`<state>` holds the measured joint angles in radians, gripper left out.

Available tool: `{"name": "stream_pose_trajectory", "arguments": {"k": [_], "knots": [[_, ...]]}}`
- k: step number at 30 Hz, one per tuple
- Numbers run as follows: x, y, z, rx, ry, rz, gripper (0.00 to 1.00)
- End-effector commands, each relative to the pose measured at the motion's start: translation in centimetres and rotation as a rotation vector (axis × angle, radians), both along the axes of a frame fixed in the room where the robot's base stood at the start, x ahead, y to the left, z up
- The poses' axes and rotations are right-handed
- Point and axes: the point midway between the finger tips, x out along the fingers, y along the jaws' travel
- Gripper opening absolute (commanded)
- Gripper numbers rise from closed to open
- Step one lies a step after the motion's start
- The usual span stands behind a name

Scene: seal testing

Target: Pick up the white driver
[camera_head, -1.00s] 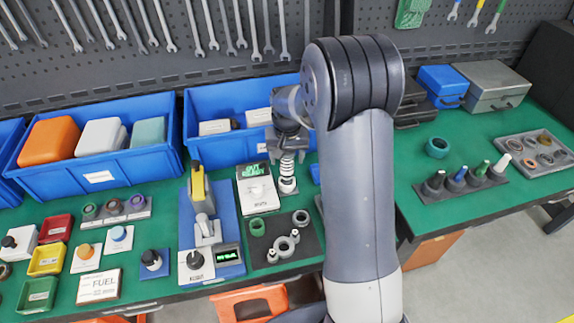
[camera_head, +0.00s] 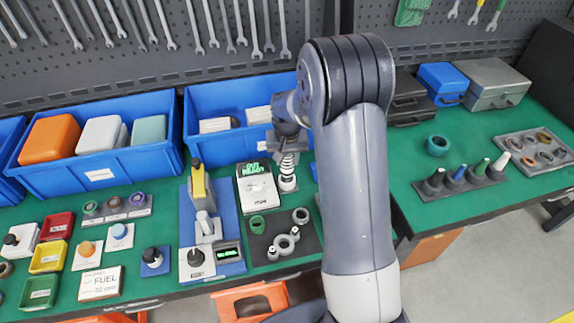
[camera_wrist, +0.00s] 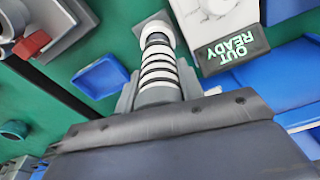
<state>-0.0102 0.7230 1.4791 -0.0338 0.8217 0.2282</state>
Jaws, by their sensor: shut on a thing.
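The white driver (camera_head: 500,163) stands upright at the right end of a dark rack (camera_head: 458,187) on the right-hand bench, beside black, blue and green ones. My gripper (camera_head: 287,146) is far to its left, over the left bench. It is shut on the upper end of a white column with black rings (camera_head: 288,168), whose lower end is at a pale round base. In the wrist view the ringed column (camera_wrist: 158,62) runs away from my gripper.
A white device with an "OUT READY" screen (camera_head: 255,172) stands beside the column. Blue bins (camera_head: 98,178) line the back. A tray of rings (camera_head: 534,168) lies right of the driver rack. The green bench in front of that rack is clear.

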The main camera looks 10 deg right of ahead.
Motion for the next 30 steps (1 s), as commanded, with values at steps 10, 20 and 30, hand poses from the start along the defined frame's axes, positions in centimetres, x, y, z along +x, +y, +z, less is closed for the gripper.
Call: {"name": "stream_pose_trajectory", "arguments": {"k": [10, 20, 30], "knots": [[0.1, 0.0, 0.3, 0.0, -0.004, 0.0, 0.08], [0.2, 0.0, 5.5, 0.0, -0.009, 0.0, 0.08], [0.1, 0.0, 9.9, 0.0, -0.004, 0.0, 0.08]]}}
